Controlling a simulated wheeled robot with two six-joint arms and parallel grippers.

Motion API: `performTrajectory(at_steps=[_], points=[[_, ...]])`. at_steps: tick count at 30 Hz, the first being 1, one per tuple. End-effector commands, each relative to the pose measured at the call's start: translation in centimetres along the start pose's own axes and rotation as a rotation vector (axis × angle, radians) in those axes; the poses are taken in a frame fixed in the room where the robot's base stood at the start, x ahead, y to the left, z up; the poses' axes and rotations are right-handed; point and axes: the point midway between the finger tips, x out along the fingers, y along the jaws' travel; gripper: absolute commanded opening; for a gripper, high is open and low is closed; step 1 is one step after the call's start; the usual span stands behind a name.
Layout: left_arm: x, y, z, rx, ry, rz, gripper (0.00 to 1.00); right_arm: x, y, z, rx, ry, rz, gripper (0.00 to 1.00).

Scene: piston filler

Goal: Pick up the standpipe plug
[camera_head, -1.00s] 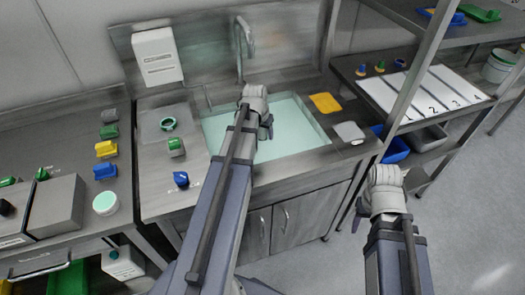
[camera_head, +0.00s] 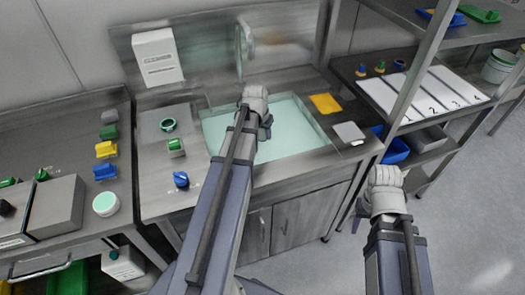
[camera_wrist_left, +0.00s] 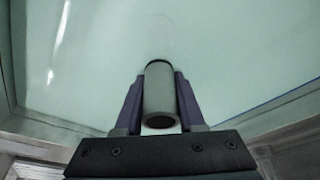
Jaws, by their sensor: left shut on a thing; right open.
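The standpipe plug (camera_wrist_left: 159,90) is a grey, hollow-ended cylinder in the left wrist view. It sits between the two dark fingers of my left gripper (camera_wrist_left: 160,88), which touch its sides. In the head view my left gripper (camera_head: 266,128) is over the sink basin (camera_head: 290,135), and its wrist hides the plug there. In the wrist view pale green water or basin floor lies beyond the plug; I cannot tell whether the plug touches the bottom. My right gripper (camera_head: 362,212) is in front of the counter at the right, mostly hidden by its own wrist.
A faucet (camera_head: 243,50) stands behind the basin. A yellow cloth (camera_head: 325,103) and a grey pad (camera_head: 348,131) lie to its right. A green ring (camera_head: 168,125), a green-topped part (camera_head: 176,147) and a blue knob (camera_head: 181,179) are to its left. A shelf rack (camera_head: 405,85) stands at right.

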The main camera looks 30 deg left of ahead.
Motion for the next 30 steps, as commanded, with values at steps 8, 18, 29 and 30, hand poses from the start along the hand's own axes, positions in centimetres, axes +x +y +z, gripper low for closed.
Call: performTrajectory(at_steps=[8, 18, 29, 30], points=[[0.0, 0.0, 0.0, 0.000, 0.000, 0.000, 0.00, 0.0, 0.0, 0.0, 0.000, 0.000, 0.000, 0.50], [0.0, 0.0, 0.0, 0.000, 0.000, 0.000, 0.00, 0.0, 0.0, 0.0, 0.000, 0.000, 0.000, 0.50], [-1.8, 0.0, -0.5, 0.000, 0.000, 0.000, 0.00, -1.8, 0.2, 0.1, 0.000, 0.000, 0.000, 0.50], [-2.2, 0.0, -0.6, 0.000, 0.000, 0.000, 0.00, -2.3, 0.2, 0.1, 0.000, 0.000, 0.000, 0.50]])
